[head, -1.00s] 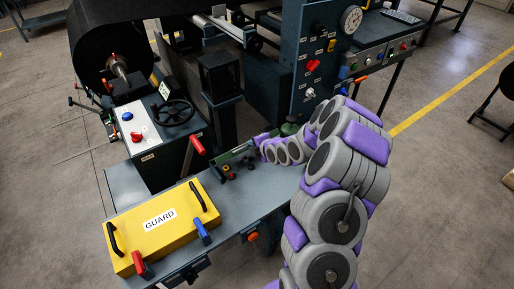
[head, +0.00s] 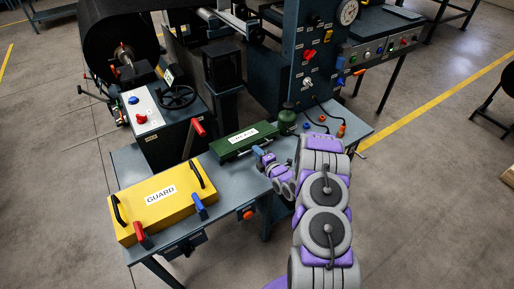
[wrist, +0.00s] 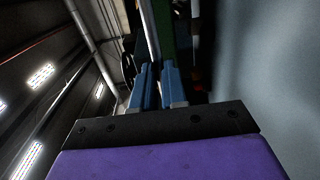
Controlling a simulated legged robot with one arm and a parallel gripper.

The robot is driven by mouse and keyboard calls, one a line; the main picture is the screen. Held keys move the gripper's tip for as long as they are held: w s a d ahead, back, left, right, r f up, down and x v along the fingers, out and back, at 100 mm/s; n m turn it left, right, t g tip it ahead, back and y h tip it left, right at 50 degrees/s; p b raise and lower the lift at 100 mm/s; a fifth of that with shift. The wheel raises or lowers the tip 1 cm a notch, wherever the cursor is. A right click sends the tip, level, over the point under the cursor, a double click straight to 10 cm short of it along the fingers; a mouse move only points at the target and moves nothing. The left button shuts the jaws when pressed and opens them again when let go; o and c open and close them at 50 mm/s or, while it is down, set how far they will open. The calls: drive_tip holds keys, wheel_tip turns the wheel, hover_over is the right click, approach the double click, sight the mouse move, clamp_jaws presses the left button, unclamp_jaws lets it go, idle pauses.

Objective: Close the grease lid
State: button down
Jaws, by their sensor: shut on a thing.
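The green grease lid (head: 238,143), with a white label on top, lies over its box on the bench. It looks flat or nearly so; I cannot tell whether it is fully seated. My gripper (head: 259,152) is at the lid's front edge, right of its middle. In the wrist view, the blue fingers of my gripper (wrist: 157,78) are close together, with a dark green strip (wrist: 168,35) beyond and between them. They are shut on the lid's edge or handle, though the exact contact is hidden. The inside of the box is covered.
A yellow guard cover (head: 140,205) with black handles and red and blue clamps lies on the left of the bench (head: 228,185). A red lever (head: 197,128) stands behind it. A green rounded canister (head: 286,119) and an upright control panel (head: 303,60) are close behind and right of the lid.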

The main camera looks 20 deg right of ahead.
drive_tip(key=shift+s+d+f+p, duration=0.1)
drive_tip(key=shift+f+p, duration=0.25)
drive_tip(key=shift+f, duration=1.6)
drive_tip(key=c, duration=1.2)
unclamp_jaws()
drive_tip(key=shift+d, duration=0.1)
drive_tip(key=shift+o, duration=0.2)
drive_tip(key=shift+s, duration=0.1)
drive_tip(key=p+v, duration=0.3)
drive_tip(key=v, duration=1.4)
drive_tip(key=shift+f, duration=0.15)
drive_tip(key=shift+s, duration=0.1)
